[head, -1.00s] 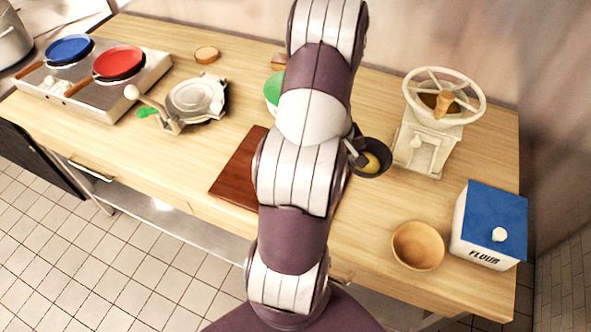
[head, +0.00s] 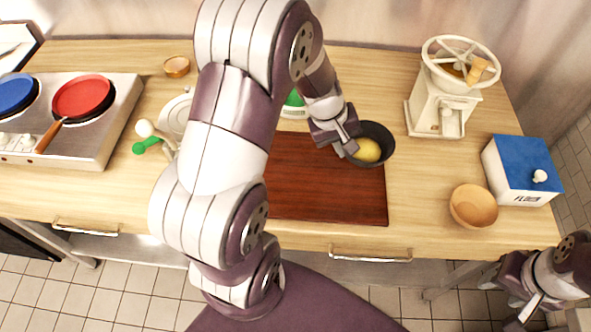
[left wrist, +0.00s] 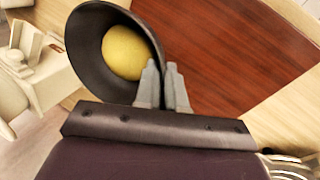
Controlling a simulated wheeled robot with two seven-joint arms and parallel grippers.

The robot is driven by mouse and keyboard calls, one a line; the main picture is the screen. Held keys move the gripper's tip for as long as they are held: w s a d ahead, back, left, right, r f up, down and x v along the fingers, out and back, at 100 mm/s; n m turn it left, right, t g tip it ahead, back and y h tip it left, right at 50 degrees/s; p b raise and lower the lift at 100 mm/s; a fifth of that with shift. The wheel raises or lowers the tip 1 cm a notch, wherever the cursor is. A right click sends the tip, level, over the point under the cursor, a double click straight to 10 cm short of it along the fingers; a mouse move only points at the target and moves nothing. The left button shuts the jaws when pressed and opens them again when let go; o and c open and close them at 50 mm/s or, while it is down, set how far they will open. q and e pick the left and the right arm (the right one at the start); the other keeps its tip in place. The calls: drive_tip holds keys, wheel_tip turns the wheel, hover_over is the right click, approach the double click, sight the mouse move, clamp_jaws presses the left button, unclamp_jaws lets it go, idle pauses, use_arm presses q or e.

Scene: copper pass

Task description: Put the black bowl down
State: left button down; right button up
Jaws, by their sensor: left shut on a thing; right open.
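The black bowl (head: 386,137) is at the right back part of the dark red board, with a yellow round thing (head: 366,150) inside it. My left gripper (head: 347,143) is shut on the bowl's rim at its left side. In the left wrist view the fingers (left wrist: 163,88) pinch the rim of the bowl (left wrist: 88,62), and the yellow thing (left wrist: 127,53) lies in it. I cannot tell whether the bowl touches the board or hangs just above it. My right gripper (head: 516,318) is open and empty at the lower right, off the counter.
The dark red board (head: 330,195) lies on the wooden counter. A cream grinder (head: 437,100) stands behind right, with a wooden bowl (head: 473,206) and a blue-lidded flour box (head: 520,170) at the right. A stove with pans (head: 82,97) is left. Bare counter lies right of the board.

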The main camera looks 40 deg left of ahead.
use_arm(q)
drive_tip(key=s+a+f, duration=0.6)
drive_tip(key=a, duration=0.1)
drive_tip(key=shift+s+a, duration=0.1)
drive_tip(key=shift+s, duration=0.05)
drive_tip(key=x, duration=0.4)
drive_tip(key=shift+s+a+f+b, duration=0.15)
drive_tip(key=shift+s+f+b, duration=0.05)
drive_tip(key=shift+b, duration=0.15)
drive_tip(key=shift+s+a, duration=0.15)
drive_tip(key=shift+a, duration=0.05)
drive_tip(key=shift+f, duration=0.1)
drive_tip(key=c, duration=1.2)
unclamp_jaws()
drive_tip(key=shift+d, duration=0.15)
drive_tip(key=shift+c, duration=0.2)
use_arm(e)
drive_tip(key=shift+w+d+f, duration=0.2)
drive_tip(key=shift+d+f, duration=0.35)
drive_tip(key=shift+f, duration=0.1)
